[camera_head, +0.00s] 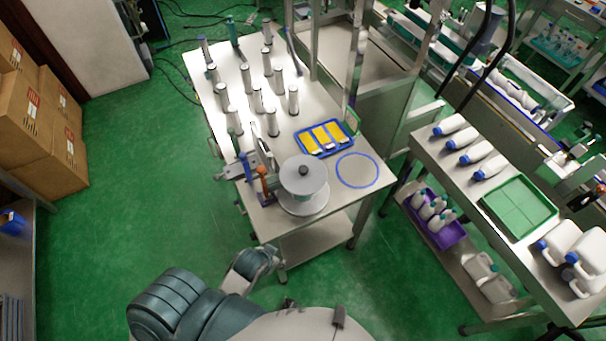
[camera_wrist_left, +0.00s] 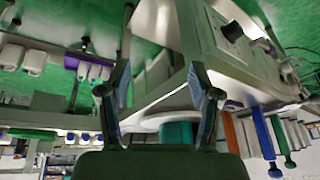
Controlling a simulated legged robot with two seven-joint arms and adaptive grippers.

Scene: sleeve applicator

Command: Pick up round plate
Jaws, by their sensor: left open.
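The round plate (camera_head: 303,172) is a grey disc with a black knob at its centre. It lies level on top of a pale spool-like stand with a wider white round base (camera_head: 303,201), near the table's front corner. My left arm comes in from the bottom left, and its wrist end is low in front of the table, apart from the plate. In the left wrist view my left gripper (camera_wrist_left: 160,92) has its two fingers spread with nothing held between them. A white disc edge (camera_wrist_left: 160,119) and a teal cylinder show beyond the fingers. My right gripper is not seen.
On the metal table are a blue ring (camera_head: 357,170), a blue tray (camera_head: 325,138) with yellow items, an orange-handled tool (camera_head: 263,180) beside the stand, and several upright grey cylinders. A bench (camera_head: 450,170) with bottles and a green tray stands right. Green floor is clear at left.

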